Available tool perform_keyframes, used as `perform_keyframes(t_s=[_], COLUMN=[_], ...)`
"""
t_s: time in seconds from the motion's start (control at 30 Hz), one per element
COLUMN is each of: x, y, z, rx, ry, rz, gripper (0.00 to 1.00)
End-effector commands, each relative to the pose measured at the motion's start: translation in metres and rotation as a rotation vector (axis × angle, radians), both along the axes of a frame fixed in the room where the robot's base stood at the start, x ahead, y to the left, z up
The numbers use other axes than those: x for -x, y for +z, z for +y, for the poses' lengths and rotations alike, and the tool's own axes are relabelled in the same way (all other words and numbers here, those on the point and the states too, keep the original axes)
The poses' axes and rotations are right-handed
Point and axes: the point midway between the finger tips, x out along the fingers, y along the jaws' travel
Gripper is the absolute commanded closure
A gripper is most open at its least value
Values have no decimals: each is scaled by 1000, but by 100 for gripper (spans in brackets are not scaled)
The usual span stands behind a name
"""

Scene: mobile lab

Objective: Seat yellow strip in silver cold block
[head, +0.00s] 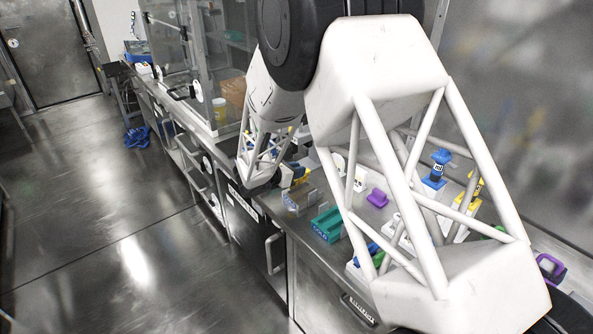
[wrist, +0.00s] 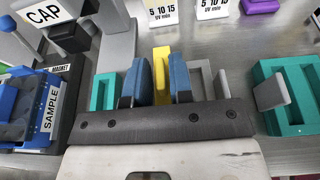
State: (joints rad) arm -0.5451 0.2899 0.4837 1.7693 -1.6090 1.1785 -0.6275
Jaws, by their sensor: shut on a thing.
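My gripper (wrist: 161,80) has two blue fingers in the wrist view, shut on the yellow strip (wrist: 161,62). The strip stands upright between the fingers, its upper part showing beyond them. A grey block (wrist: 204,75), which looks like the silver cold block, lies just behind and right of the fingers. The fingers and the dark gripper body hide much of it. I cannot tell whether the strip touches it or is in a slot. In the head view a little yellow (head: 300,172) shows near my arm's end, but the fingertips cannot be made out.
A teal block (wrist: 290,95) with a grey upright plate stands at right; more teal (wrist: 103,92) shows left of the fingers. A blue rack marked SAMPLE (wrist: 40,105) is at far left. UV min signs (wrist: 162,12) and a purple piece (wrist: 260,5) stand behind.

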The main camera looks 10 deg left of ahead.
Motion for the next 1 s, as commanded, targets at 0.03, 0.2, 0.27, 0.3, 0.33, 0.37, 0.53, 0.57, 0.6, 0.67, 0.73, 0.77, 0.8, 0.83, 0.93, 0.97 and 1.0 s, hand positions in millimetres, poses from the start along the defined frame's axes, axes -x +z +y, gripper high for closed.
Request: perform_keyframes(t_s=[0.03, 0.2, 0.27, 0.3, 0.33, 0.37, 0.53, 0.57, 0.6, 0.67, 0.73, 0.77, 0.8, 0.83, 0.93, 0.97, 1.0], x=[0, 0, 0, 0, 0, 0, 0, 0, 0, 0, 0, 0, 0, 0, 0, 0, 0], y=[0, -1, -1, -2, -2, -3, -6, -7, -7, -8, -10, -10, -11, -11, -13, -14, -14], z=[0, 0, 0, 0, 0, 0, 0, 0, 0, 0, 0, 0, 0, 0, 0, 0, 0], rx=[0, 0, 0, 0, 0, 0, 0, 0, 0, 0, 0, 0, 1, 1, 1, 1, 1], ry=[0, 0, 0, 0, 0, 0, 0, 0, 0, 0, 0, 0, 0, 0, 0, 0, 0], rz=[0, 0, 0, 0, 0, 0, 0, 0, 0, 0, 0, 0, 1, 1, 1, 1, 1], gripper=[100, 100, 100, 100, 100, 100, 100, 100, 100, 100, 100, 100, 100, 100, 100, 100, 100])
